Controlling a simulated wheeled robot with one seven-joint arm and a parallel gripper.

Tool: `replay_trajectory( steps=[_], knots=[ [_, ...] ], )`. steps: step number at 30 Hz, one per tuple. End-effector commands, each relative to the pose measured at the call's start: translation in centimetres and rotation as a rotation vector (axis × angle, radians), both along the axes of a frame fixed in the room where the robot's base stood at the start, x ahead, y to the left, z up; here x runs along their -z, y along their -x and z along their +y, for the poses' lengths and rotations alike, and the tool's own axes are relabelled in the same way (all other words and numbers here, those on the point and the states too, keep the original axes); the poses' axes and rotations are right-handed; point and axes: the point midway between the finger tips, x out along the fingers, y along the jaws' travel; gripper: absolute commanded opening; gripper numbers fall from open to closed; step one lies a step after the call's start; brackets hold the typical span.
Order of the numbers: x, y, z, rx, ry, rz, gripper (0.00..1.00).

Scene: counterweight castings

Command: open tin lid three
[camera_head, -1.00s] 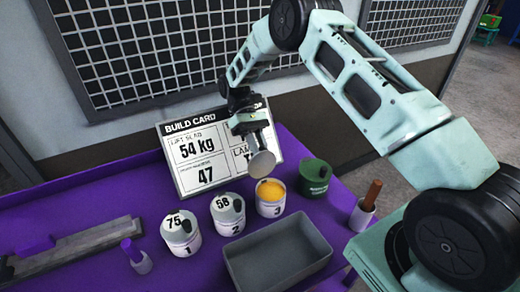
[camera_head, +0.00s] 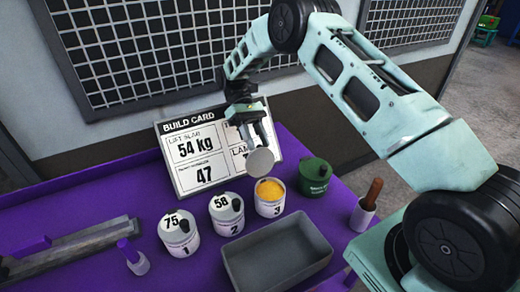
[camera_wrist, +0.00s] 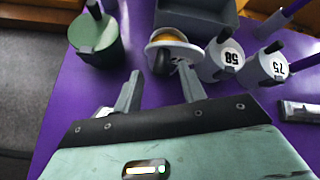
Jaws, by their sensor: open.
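Tin three (camera_head: 270,199) is white, stands upright on the purple bench and is uncovered, with yellow contents showing. My gripper (camera_head: 257,138) is open just above the lid, pointing down. In the wrist view the gripper's two fingers (camera_wrist: 158,84) are apart. The lid's dark knob (camera_wrist: 161,62) shows between and beyond the fingertips, nearer the right one. I cannot tell whether a finger touches the lid. Tin three's yellow top (camera_wrist: 171,37) shows behind the lid.
Tin two (camera_head: 227,214) and tin one (camera_head: 180,235), both lidded, stand to the left. A green lidded pot (camera_head: 315,177) stands to the right. A grey tray (camera_head: 277,259) lies in front. The build card (camera_head: 200,165) stands behind. A wooden-handled tool in a cup (camera_head: 364,211) is at right.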

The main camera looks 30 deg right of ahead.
Motion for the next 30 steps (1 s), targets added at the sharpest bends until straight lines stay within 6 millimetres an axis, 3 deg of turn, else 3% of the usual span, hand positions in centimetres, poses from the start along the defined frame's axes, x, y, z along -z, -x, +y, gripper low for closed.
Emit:
replay_trajectory(
  steps=[3, 10, 30],
  knots=[
    [-0.6, -1.6, 0.0, 0.0, 0.0, -0.004, 0.41],
    [-2.1, -3.4, -0.1, 0.0, 0.001, -0.001, 0.41],
    [-2.9, -3.8, -0.1, 0.0, 0.001, 0.001, 0.41]
  ],
)
